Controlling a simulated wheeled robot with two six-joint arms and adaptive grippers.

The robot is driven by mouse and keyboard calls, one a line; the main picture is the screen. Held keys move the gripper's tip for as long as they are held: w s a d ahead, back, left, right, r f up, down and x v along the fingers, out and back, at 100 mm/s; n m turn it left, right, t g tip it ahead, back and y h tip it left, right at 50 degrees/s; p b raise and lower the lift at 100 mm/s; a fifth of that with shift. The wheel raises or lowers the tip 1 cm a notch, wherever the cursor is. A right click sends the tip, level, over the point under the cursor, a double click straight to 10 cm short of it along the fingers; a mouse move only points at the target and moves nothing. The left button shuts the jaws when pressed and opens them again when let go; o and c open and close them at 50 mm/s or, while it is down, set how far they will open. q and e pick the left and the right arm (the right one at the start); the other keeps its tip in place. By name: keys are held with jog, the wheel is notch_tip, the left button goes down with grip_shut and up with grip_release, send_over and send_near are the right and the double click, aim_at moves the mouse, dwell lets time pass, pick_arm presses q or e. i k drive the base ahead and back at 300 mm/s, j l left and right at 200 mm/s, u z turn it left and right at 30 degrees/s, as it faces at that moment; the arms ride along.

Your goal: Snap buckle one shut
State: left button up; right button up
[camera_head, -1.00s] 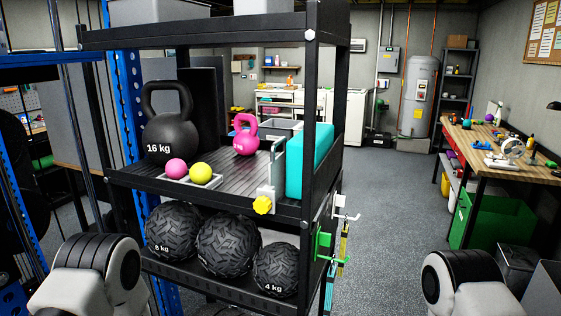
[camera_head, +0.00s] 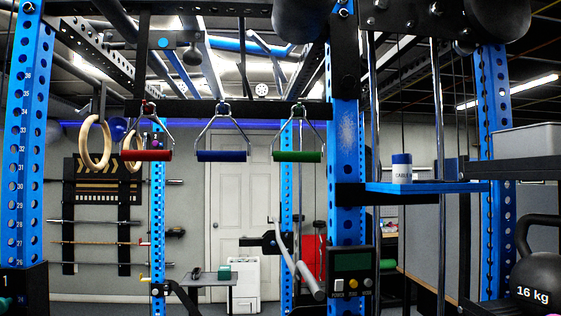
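I see no buckle that I can make out in the head view. A black plate marked "1" (camera_head: 22,280) is on the blue upright at the lower left, with a small teal piece (camera_head: 5,303) at its edge, cut off by the frame; I cannot tell what that piece is. Neither of my grippers is in view.
Red (camera_head: 146,155), blue (camera_head: 221,156) and green (camera_head: 297,156) handles hang from a black crossbar. Wooden rings (camera_head: 97,143) hang left. A blue shelf (camera_head: 425,187) holds a small canister (camera_head: 402,168). A 16 kg kettlebell (camera_head: 538,275) stands lower right.

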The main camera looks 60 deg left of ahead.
aim_at(82, 111)
jog(key=k+j+u, duration=0.15)
jog(key=k+j, duration=0.3)
jog(key=k+j+u, duration=0.2)
jog(key=k+j, duration=0.25)
jog(key=k+j+u, duration=0.15)
jog(key=k+j, duration=0.2)
jog(key=j, duration=0.25)
jog(key=k+j+u, duration=0.15)
jog(key=k+j, duration=0.25)
jog(key=j, duration=0.2)
jog(key=k+j+u, duration=0.15)
jog(key=k+j, duration=0.15)
jog(key=j, duration=0.35)
jog(key=k+j+u, duration=0.2)
jog(key=j, duration=0.45)
jog(key=k+j+u, duration=0.15)
jog(key=k+j, duration=0.2)
jog(key=j, duration=0.4)
jog(key=k+j+u, duration=0.15)
jog(key=j, duration=0.6)
